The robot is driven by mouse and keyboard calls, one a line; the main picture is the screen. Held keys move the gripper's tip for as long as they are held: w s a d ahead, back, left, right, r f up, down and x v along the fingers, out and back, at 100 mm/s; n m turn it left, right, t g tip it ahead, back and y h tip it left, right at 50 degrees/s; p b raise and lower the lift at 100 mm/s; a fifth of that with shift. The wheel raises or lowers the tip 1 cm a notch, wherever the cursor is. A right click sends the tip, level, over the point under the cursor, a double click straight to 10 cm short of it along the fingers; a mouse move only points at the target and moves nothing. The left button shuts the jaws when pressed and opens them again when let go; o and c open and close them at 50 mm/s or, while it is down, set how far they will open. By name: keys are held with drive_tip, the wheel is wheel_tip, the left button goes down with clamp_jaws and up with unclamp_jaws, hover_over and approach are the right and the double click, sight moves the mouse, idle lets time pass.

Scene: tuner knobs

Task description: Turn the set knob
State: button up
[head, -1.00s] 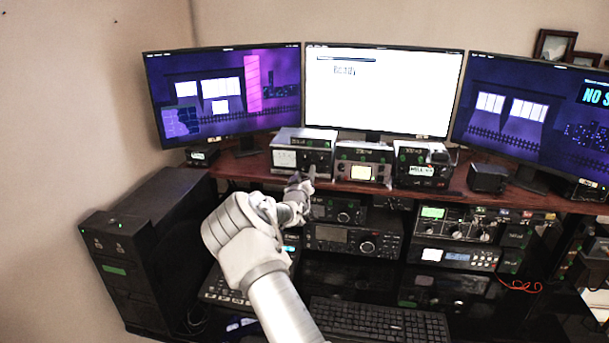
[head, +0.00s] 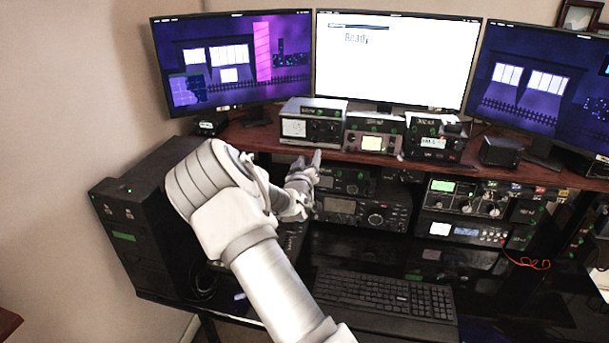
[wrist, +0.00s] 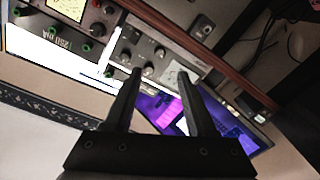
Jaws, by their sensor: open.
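The left tuner box (head: 313,125) stands on the wooden shelf under the screens, with a white meter and several small dark knobs. In the wrist view, which is turned over, its knobs (wrist: 148,70) and white meter (wrist: 178,76) show just beyond my fingertips. I cannot read which knob is labelled set. My gripper (head: 309,160) is just below the left tuner in the head view, in front of the shelf edge. In the wrist view its two fingers (wrist: 160,74) are apart with nothing between them, and no contact with a knob is visible.
A middle tuner (head: 372,137) and a right tuner (head: 432,140) stand close beside the left one. The shelf edge (head: 395,162) runs below them, with radios (head: 362,211) underneath. A black tower (head: 130,200) stands at left. A keyboard (head: 385,290) lies below.

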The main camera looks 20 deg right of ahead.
drive_tip(key=v, duration=0.7)
drive_tip(key=shift+s+b, duration=0.2)
drive_tip(key=shift+b, duration=0.25)
drive_tip(key=s+a+r+m+g+y, duration=0.1)
drive_tip(key=s+a+r+g+y, duration=0.35)
drive_tip(key=s, duration=0.55)
drive_tip(key=s+a+r+g+y, duration=0.2)
drive_tip(key=s+a+r+y, duration=0.25)
drive_tip(key=s+a, duration=0.45)
drive_tip(key=s+r+n+g, duration=0.1)
drive_tip(key=s+g, duration=0.2)
drive_tip(key=s, duration=1.7)
drive_tip(key=shift+a+r+n, duration=0.2)
drive_tip(key=shift+a+n, duration=0.05)
drive_tip(key=shift+n, duration=0.15)
